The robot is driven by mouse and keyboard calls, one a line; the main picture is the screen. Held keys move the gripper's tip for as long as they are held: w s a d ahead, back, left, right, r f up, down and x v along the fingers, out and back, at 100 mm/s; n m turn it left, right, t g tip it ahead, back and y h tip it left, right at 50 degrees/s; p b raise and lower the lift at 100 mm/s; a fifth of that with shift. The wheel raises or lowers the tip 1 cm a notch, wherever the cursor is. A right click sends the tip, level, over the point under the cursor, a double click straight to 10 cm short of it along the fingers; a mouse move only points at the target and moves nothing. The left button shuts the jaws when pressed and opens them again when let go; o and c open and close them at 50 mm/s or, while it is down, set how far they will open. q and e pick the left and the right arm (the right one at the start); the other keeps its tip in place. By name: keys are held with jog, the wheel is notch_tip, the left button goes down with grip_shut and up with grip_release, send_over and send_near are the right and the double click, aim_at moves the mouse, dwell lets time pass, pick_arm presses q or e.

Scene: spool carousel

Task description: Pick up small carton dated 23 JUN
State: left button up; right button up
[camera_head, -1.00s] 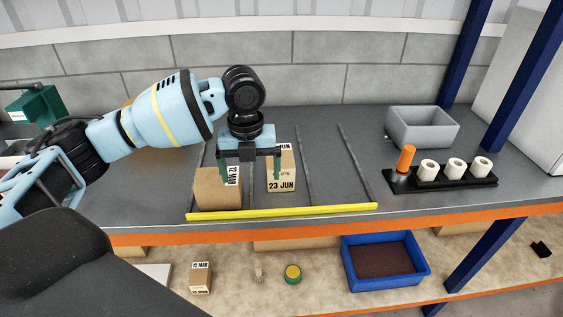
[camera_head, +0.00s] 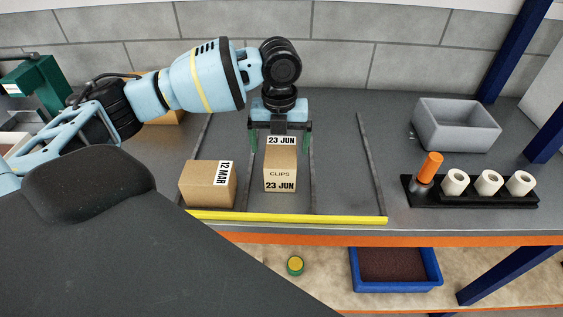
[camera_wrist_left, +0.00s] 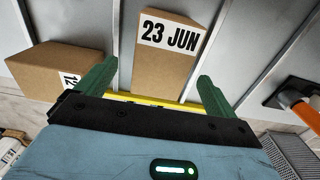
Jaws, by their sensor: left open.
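The small carton dated 23 JUN (camera_head: 280,172) stands upright in a lane on the bench, with CLIPS and the date on its front and the date on its top. It also shows in the left wrist view (camera_wrist_left: 161,63), between and beyond the fingers. My left gripper (camera_head: 281,143) is open and empty, pointing down just behind and above this carton, its green fingers to either side. In the left wrist view the fingers (camera_wrist_left: 152,85) are apart, and I cannot tell any contact. My right gripper is not in view.
A carton dated 12 MAR (camera_head: 208,185) stands in the lane to the left. A yellow strip (camera_head: 290,217) runs along the lane fronts. To the right are a black holder (camera_head: 470,192) with white spools and a grey bin (camera_head: 455,126). A blue tray (camera_head: 395,286) sits below.

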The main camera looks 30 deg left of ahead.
aim_at(281, 151)
pick_arm(q)
jog(key=shift+w+f, duration=0.15)
jog(key=shift+f, duration=0.5)
jog(key=shift+w+f, duration=0.1)
jog(key=shift+f, duration=2.25)
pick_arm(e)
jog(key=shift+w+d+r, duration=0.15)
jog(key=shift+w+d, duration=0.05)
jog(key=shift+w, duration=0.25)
pick_arm(q)
jog(key=c, duration=1.4)
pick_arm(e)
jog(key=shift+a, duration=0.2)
pick_arm(q)
jog(key=shift+r, duration=0.1)
